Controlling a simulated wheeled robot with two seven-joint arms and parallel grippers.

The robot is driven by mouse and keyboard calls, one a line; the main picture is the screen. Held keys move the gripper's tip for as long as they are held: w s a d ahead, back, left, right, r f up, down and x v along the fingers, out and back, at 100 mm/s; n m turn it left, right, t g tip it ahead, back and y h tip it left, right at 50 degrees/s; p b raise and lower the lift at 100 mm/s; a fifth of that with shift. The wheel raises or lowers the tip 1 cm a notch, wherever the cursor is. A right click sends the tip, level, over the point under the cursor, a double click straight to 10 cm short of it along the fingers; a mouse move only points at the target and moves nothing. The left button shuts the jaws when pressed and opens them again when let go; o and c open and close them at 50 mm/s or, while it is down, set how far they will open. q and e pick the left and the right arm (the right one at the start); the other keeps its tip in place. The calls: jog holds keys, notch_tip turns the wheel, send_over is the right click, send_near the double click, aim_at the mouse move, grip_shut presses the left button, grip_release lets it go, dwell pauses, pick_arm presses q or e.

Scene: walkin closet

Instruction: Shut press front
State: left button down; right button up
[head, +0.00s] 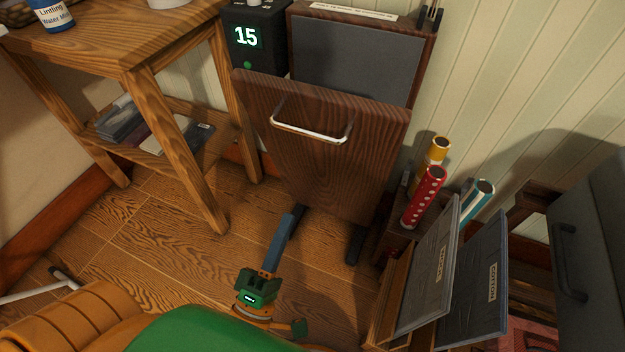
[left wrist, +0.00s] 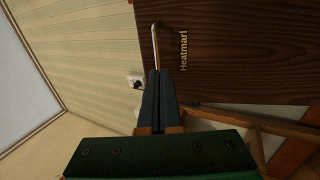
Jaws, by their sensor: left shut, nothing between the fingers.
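The press (head: 354,54) stands against the wall, and its dark wooden front (head: 335,165) is tipped open toward me, with a gap at the top showing the grey inner pad. A silver bar handle (head: 310,133) is on the front's outer face. My left gripper (head: 292,217) is shut and empty, low before the front's bottom left corner. In the left wrist view the closed fingers (left wrist: 159,80) point toward the front (left wrist: 245,50), and the handle (left wrist: 155,42) shows just past their tips. I cannot tell whether they touch. My right gripper is out of view.
A black unit reading 15 (head: 252,40) stands left of the press. A wooden table (head: 130,45) is further left. Several coloured rolls (head: 424,197) and a rack with grey and blue folders (head: 475,285) stand close on the right.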

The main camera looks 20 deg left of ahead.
pick_arm(q)
jog(key=p+x, duration=0.1)
jog(key=x, duration=0.5)
jog(key=r+p+x, duration=0.1)
jog(key=x, duration=0.5)
jog(key=shift+w+r, duration=0.2)
jog(key=shift+w, duration=0.25)
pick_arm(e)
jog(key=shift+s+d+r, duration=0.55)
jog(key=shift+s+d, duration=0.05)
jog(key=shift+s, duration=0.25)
pick_arm(q)
jog(key=shift+r, duration=0.1)
